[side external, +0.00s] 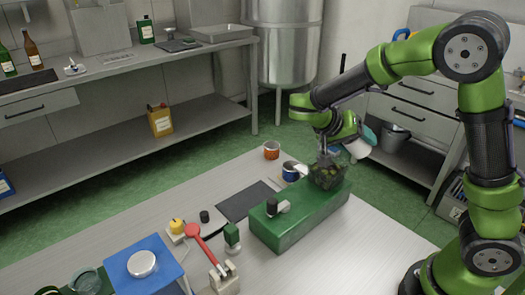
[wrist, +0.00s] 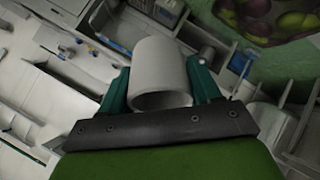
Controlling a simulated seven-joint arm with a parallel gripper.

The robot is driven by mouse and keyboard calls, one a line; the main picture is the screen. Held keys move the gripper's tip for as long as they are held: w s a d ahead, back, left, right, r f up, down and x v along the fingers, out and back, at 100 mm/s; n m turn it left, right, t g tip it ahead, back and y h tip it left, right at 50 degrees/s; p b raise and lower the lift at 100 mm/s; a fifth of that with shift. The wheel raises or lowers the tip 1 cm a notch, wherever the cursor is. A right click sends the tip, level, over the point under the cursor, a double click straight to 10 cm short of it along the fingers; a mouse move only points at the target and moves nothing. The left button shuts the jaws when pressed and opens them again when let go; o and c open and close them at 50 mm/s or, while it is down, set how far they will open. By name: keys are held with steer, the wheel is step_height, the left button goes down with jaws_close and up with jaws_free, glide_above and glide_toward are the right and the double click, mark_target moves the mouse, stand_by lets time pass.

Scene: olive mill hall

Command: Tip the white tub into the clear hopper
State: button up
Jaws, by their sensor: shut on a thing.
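My gripper (side external: 366,139) is shut on the white tub (side external: 357,150), above and just right of the clear hopper in the side view. In the wrist view my gripper's (wrist: 160,68) two green fingers press on the sides of the tub (wrist: 160,62). The tub is tilted well over, and its rim opens toward the wrist camera, with a bare grey inside showing. The clear hopper (side external: 327,174) stands on the right end of a green housing (side external: 290,220) and holds dark and green olives. It also shows at the wrist view's top right (wrist: 265,18), with purple and green olives inside.
A blue cup (side external: 291,171) and an orange cup (side external: 272,150) stand left of the hopper. A dark mat (side external: 245,201), a red-handled lever (side external: 200,243) and a blue stand (side external: 145,282) are farther left. The table's right front (side external: 370,245) is clear.

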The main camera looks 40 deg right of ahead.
mark_target(369, 150)
steer(key=shift+s+d+r+t+y, duration=0.15)
steer(key=shift+r+t+y, duration=0.15)
steer(key=shift+y, duration=0.1)
steer(key=s+d+f+t+y, duration=0.1)
steer(key=s+d+f+m+t+y, duration=0.1)
steer(key=f, duration=0.1)
steer(key=shift+s+d+y, duration=0.1)
steer(key=shift+y, duration=0.2)
steer(key=shift+s+d+f+m+t+y, duration=0.1)
steer(key=shift+s+d+f+t+y, duration=0.2)
steer(key=shift+f+t+y, duration=0.25)
steer(key=shift+s+d+f+m+t+y, duration=0.1)
steer(key=shift+s+d+f+t+y, duration=0.2)
steer(key=shift+f, duration=0.45)
steer(key=shift+s+d+f+m+t+y, duration=0.1)
steer(key=shift+s+d+f+t+y, duration=0.25)
steer(key=shift+f, duration=0.3)
steer(key=shift+w+a, duration=0.1)
steer(key=shift+w, duration=0.05)
